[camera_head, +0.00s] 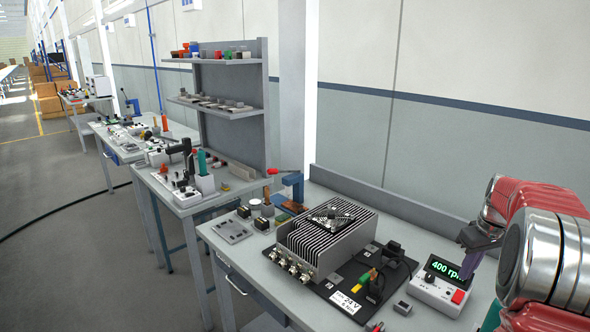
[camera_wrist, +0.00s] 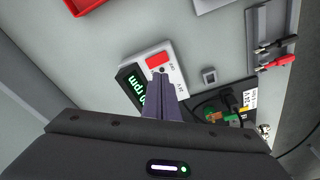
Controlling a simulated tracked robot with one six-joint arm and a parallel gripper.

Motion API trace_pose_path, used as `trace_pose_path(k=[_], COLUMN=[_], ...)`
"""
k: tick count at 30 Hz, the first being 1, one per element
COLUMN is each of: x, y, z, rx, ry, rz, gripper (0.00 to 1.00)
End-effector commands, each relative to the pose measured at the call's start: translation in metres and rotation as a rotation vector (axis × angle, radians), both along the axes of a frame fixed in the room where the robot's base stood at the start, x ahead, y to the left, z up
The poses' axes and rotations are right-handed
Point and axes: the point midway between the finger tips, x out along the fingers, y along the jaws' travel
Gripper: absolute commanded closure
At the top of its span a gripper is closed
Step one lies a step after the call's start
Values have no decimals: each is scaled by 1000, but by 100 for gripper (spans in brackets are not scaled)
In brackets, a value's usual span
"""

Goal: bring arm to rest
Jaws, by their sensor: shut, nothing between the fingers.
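Whether the fingertips touch the box cannot be told. My red and silver arm fills the right edge of the head view.
A finned heat-sink unit (camera_head: 328,240) stands on a black board (camera_head: 345,300) left of the display box. A small grey block (camera_head: 402,308) lies between. The wrist view shows a red tray (camera_wrist: 88,4) and red and black leads (camera_wrist: 275,62). Further benches recede at left.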

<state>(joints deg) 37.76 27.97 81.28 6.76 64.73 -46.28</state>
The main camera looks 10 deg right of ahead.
Motion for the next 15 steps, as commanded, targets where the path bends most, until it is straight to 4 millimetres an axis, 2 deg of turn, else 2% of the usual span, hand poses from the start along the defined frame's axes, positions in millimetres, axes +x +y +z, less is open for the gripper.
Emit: trace_pose_path(k=[4,7,10,15], x=[0,-8,-22,-40], y=[-1,3,11,35], z=[-3,-19,-30,-29], rx=[4,22,35,40], ry=[-2,21,44,56], rz=[-74,-144,-214,-297], gripper=[100,100,100,100])
